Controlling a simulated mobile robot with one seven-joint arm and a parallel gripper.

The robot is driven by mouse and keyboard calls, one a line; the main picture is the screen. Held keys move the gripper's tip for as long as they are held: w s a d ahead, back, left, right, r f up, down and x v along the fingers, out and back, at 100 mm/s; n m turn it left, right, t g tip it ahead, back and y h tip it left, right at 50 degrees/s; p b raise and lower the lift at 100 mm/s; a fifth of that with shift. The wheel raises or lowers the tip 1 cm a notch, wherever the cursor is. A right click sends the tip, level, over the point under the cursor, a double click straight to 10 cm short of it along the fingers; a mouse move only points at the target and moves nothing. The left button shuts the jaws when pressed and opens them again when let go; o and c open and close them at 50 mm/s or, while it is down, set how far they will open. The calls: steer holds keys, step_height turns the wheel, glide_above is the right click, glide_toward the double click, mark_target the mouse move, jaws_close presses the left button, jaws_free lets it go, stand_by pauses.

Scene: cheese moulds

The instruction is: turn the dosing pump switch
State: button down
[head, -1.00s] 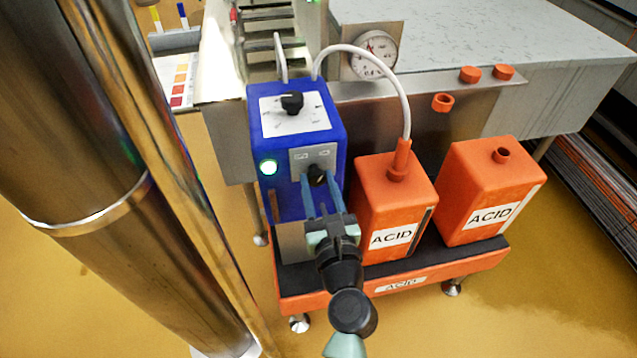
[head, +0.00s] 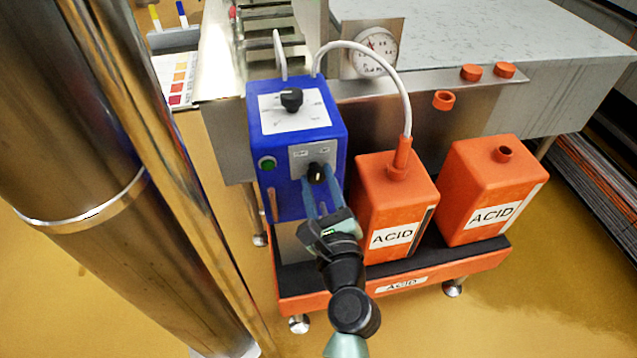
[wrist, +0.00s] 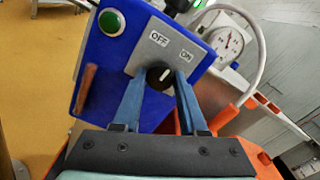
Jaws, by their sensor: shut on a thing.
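The blue dosing pump (head: 270,160) stands on the orange cart. Its switch (head: 316,172) is a black knob with a white mark, on a grey plate (head: 312,153). The wrist view shows the plate with OFF at left and ON at right. My gripper (head: 320,183) is shut on the switch, its blue fingers on either side of the knob (wrist: 159,78). My wrist is tilted relative to the pump front. The green lamp (head: 267,163) beside the plate is dark; it also shows in the wrist view (wrist: 112,22). The fingers partly hide the knob's sides.
Two orange ACID canisters (head: 392,205) (head: 485,190) stand right of the pump on the cart (head: 290,301). A white hose (head: 395,75) arches from the pump to the nearer canister. A pressure gauge (head: 374,52) and a steel vat rise behind. A second black dial (head: 291,99) sits on the pump's top.

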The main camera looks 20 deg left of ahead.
steer(key=n+b, duration=0.2)
steer(key=n, duration=0.4)
steer(key=shift+n, duration=0.3)
stand_by(0.5)
steer(key=shift+c, duration=2.3)
jaws_free()
steer(key=shift+d, duration=0.1)
steer(key=v, duration=1.3)
stand_by(2.5)
